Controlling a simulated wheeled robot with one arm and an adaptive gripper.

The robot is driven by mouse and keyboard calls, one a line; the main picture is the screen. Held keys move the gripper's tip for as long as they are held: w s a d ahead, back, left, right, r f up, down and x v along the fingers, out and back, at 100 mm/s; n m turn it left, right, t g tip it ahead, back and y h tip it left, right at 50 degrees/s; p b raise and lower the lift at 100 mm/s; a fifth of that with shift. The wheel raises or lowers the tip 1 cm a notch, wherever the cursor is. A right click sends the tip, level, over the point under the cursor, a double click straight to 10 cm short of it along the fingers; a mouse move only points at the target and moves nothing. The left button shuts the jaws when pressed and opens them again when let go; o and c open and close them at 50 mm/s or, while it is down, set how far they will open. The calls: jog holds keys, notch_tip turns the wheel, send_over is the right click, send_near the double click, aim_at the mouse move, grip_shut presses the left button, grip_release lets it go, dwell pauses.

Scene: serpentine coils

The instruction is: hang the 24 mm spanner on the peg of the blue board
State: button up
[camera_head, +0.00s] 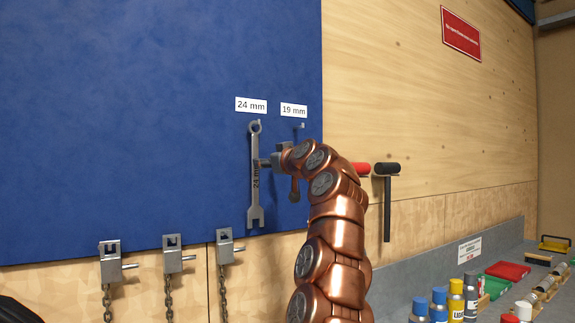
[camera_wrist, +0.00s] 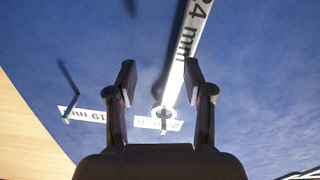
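The 24 mm spanner (camera_head: 256,185) is upright against the blue board (camera_head: 130,120), ring end up and open jaw down. Its ring is at the peg (camera_head: 258,122) under the 24 mm label; the small view does not clearly show the peg through the hole. My gripper (camera_head: 272,162) is just right of the spanner's shaft. In the wrist view, my gripper (camera_wrist: 159,78) has its fingers wide apart. There the spanner (camera_wrist: 188,42) runs beyond the right fingertip, and no grip on it shows.
The 19 mm label (camera_head: 294,110) and its empty peg (camera_head: 301,126) are to the right. A black-handled tool (camera_head: 387,200) hangs on the wooden wall. Chained metal blocks (camera_head: 173,260) line the board's lower edge. Cans (camera_head: 456,298) stand on the bench at lower right.

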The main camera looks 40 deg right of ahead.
jog(key=s, duration=1)
jog(key=shift+s+a+f, duration=0.15)
jog(key=shift+a+f, duration=0.2)
jog(key=shift+a, duration=0.05)
dwell(0.9)
